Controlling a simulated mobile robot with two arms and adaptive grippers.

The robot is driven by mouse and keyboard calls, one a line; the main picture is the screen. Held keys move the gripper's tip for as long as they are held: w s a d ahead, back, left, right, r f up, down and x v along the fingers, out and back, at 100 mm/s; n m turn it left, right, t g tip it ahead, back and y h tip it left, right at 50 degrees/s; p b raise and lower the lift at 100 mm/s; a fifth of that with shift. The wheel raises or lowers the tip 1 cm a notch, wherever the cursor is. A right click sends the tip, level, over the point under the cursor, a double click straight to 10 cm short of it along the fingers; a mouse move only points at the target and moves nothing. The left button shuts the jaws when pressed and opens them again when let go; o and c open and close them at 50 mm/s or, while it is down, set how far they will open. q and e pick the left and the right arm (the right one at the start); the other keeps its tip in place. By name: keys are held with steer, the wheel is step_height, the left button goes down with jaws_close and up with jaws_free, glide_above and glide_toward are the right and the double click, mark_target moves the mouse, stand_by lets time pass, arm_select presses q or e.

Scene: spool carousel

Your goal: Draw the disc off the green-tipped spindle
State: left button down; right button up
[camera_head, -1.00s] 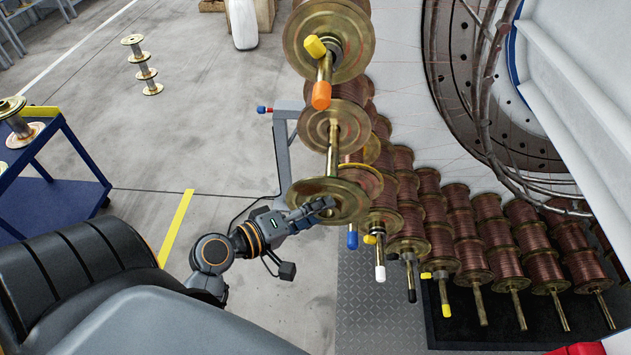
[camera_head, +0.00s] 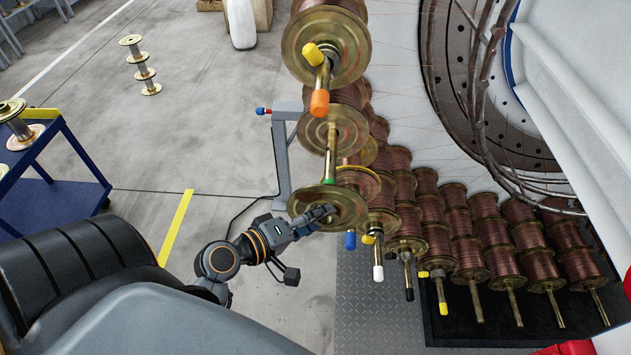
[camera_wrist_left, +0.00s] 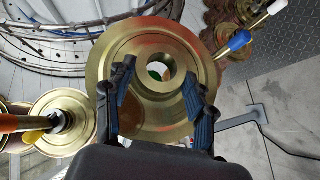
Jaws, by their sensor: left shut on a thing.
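The brass-coloured round disc (camera_head: 345,214) is at the near end of the green-tipped spindle (camera_head: 331,153). The green tip (camera_head: 330,182) shows by the disc's upper edge in the head view. In the left wrist view the disc (camera_wrist_left: 137,50) faces the camera, and some green (camera_wrist_left: 155,72) shows through its centre hole. My right gripper is not in view.
Spindles with orange (camera_head: 319,103), yellow (camera_head: 313,54), blue (camera_head: 350,240) and white (camera_head: 378,273) tips stick out close by. Rows of copper spools (camera_head: 470,235) stand to the right. A blue cart (camera_head: 60,190) stands at the left.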

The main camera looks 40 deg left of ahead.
arm_select(q)
steer(key=d+n, duration=0.1)
steer(key=s+d+n, duration=0.1)
steer(key=shift+d+f+n+y, duration=0.3)
steer(key=shift+f, duration=0.1)
steer(key=s+a+b, duration=0.3)
steer(key=s+a, duration=0.3)
steer(key=a, duration=0.4)
steer(key=shift+a, duration=0.25)
